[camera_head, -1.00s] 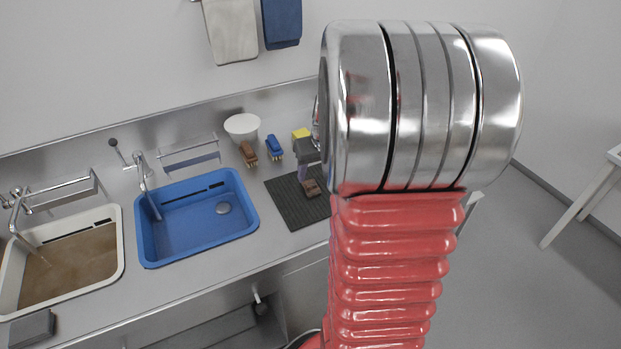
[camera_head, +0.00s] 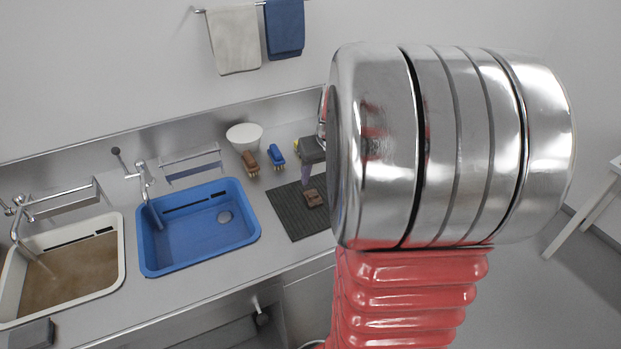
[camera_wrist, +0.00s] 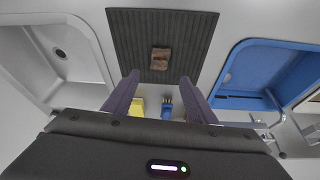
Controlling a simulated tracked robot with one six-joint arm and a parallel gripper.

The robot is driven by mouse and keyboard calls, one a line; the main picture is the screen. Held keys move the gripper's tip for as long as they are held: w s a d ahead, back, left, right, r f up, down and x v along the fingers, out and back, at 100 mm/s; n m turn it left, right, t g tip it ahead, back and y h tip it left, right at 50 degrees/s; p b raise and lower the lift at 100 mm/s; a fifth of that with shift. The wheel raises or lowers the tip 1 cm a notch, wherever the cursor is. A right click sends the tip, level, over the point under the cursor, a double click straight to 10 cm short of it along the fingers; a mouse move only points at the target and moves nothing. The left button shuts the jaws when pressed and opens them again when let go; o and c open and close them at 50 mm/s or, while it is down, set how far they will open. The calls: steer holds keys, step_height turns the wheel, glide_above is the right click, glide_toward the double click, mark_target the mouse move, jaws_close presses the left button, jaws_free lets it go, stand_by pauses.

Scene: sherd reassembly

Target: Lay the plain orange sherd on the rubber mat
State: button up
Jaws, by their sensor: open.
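A small brownish-orange sherd (camera_wrist: 160,59) lies flat on the dark ribbed rubber mat (camera_wrist: 128,30) in the wrist view. Both also show in the head view, the sherd (camera_head: 313,197) on the mat (camera_head: 283,212). The sherd's surface looks mottled, and I cannot tell whether it is plain. My gripper (camera_wrist: 157,80) is open, with its two purple-grey fingers apart and nothing between them. In the head view my gripper (camera_head: 306,184) hangs just above the sherd, apart from it. My arm hides the mat's right part.
A blue sink (camera_head: 200,225) stands left of the mat, with a brown-filled basin (camera_head: 70,270) further left. Brown (camera_head: 250,162) and blue (camera_head: 277,156) brushes and a white bowl (camera_head: 244,136) stand behind. The wrist view shows a yellow object (camera_wrist: 137,107) and a pale basin (camera_wrist: 62,55).

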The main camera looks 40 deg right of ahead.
steer(key=shift+a, duration=0.1)
steer(key=a+r+n, duration=0.1)
steer(key=a+r, duration=0.3)
steer(key=a, duration=0.7)
steer(key=s+a+r+n+y, duration=0.1)
steer(key=s+a, duration=0.5)
steer(key=a, duration=0.4)
steer(key=s+a+r+n+t, duration=0.1)
steer(key=s+a+r+n, duration=0.1)
steer(key=s+a, duration=0.4)
steer(key=a, duration=0.4)
steer(key=shift+s+r+n+t+y, duration=0.15)
steer(key=shift+r+n+t+y, duration=0.15)
steer(key=shift+y, duration=0.1)
